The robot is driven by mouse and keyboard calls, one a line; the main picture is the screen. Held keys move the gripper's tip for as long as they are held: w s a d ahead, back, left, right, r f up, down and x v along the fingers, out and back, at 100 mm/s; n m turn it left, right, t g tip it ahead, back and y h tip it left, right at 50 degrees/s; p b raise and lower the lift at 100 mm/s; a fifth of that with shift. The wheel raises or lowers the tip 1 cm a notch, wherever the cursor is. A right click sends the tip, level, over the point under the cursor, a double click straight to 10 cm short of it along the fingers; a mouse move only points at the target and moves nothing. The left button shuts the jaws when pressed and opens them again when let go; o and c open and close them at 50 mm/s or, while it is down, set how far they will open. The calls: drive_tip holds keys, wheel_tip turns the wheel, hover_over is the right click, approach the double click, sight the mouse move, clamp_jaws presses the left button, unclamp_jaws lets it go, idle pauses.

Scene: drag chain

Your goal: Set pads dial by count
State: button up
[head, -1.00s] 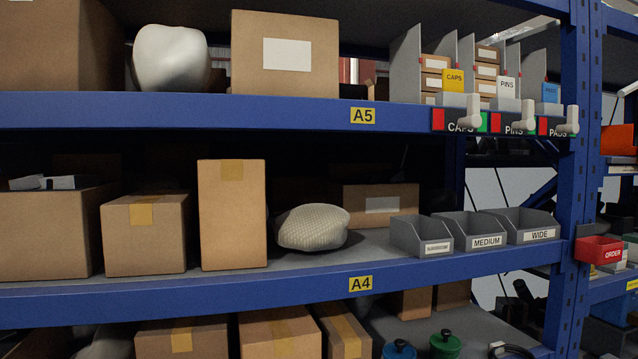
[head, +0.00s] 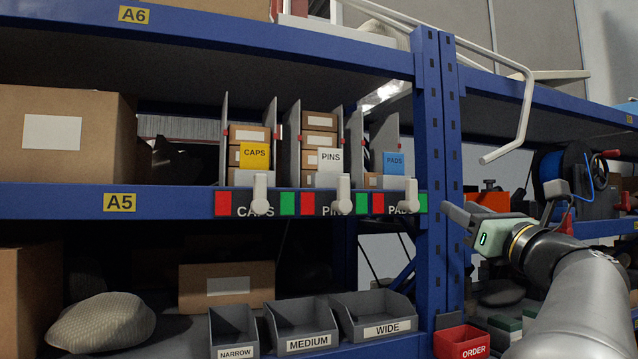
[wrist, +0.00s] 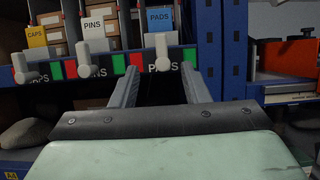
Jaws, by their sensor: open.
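The pads dial is a white lever (head: 411,194) on the shelf edge, over a PADS label with red (head: 378,203) at its left and green (head: 423,203) at its right. The lever stands roughly upright. Above it is the pads lane with a blue PADS card (head: 394,163); a brown box (head: 373,181) shows low in it, and the card hides part of the lane. My gripper (head: 462,213) is open and empty, right of the dial in front of the blue post. In the wrist view, the pads lever (wrist: 162,52) appears beyond and between my fingers (wrist: 158,78).
The caps lever (head: 261,194) and pins lever (head: 343,194) stand left of the pads lever, under lanes with stacked brown boxes. Grey NARROW, MEDIUM (head: 307,343) and WIDE bins sit below. A red ORDER bin (head: 462,342) is by the blue post (head: 429,130).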

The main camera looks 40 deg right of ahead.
sight(414, 183)
drive_tip(key=p+x, duration=0.5)
drive_tip(key=x, duration=1.1)
drive_tip(key=shift+w+d+f+p, duration=0.15)
drive_tip(key=shift+d+p, duration=0.05)
drive_tip(key=shift+p, duration=0.2)
clamp_jaws()
